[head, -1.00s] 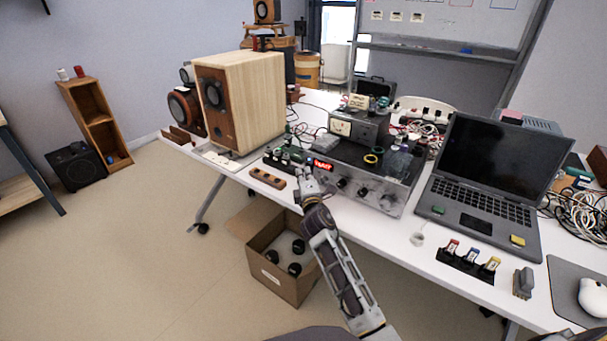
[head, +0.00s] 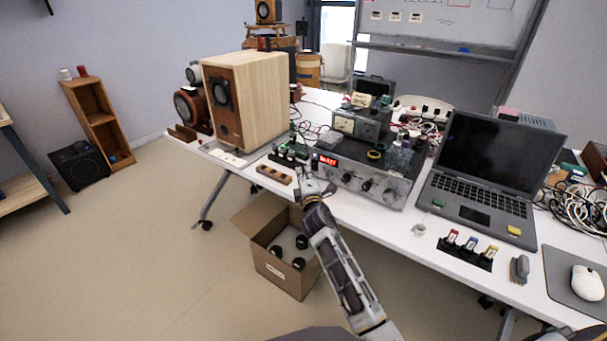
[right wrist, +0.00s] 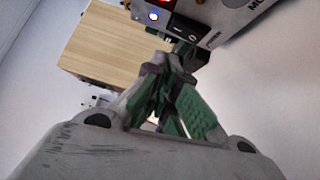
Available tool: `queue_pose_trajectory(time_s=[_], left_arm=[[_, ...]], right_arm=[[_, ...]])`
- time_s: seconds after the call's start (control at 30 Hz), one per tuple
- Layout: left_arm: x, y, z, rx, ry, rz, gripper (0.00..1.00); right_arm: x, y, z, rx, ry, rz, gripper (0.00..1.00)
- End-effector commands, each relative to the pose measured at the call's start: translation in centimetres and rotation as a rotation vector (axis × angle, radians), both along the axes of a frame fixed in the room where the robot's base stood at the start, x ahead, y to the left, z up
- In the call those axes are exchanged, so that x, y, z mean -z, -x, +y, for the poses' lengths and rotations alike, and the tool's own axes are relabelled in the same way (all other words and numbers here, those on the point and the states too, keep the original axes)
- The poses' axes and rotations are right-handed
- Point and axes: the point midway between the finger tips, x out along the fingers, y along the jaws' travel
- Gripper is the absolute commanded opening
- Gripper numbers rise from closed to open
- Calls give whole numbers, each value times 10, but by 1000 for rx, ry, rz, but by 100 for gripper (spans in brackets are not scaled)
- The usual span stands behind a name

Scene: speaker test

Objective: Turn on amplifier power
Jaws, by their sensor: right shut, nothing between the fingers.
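The amplifier (head: 352,186) is a silver-fronted box with knobs on the white table in the head view. A red display (head: 327,161) is lit at the left of its front. In the right wrist view, the amplifier front (right wrist: 192,10) shows at the top, with a round button (right wrist: 153,15) glowing blue-white. My right gripper (head: 307,180) is in front of the amplifier's left end. It also shows in the right wrist view (right wrist: 160,62), its fingers shut and empty, just below the button. I cannot tell whether the fingertips touch the front. My left gripper is out of view.
A wooden speaker (head: 262,103) stands left of the amplifier, and an open laptop (head: 478,205) to the right. A wooden block with holes (head: 273,174) lies near the table edge. A cardboard box (head: 276,275) is on the floor below. A meter unit (head: 362,124) sits on the amplifier.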

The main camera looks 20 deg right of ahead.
Motion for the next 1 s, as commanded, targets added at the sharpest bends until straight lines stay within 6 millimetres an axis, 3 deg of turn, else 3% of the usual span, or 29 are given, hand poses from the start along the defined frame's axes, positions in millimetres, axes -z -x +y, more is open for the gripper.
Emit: queue_pose_trajectory(time_s=[0.57,1.0], left_arm=[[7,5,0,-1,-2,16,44],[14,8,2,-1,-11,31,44]], right_arm=[[-2,15,1,-1,0,-1,0],[-6,48,5,-1,0,0,0]])
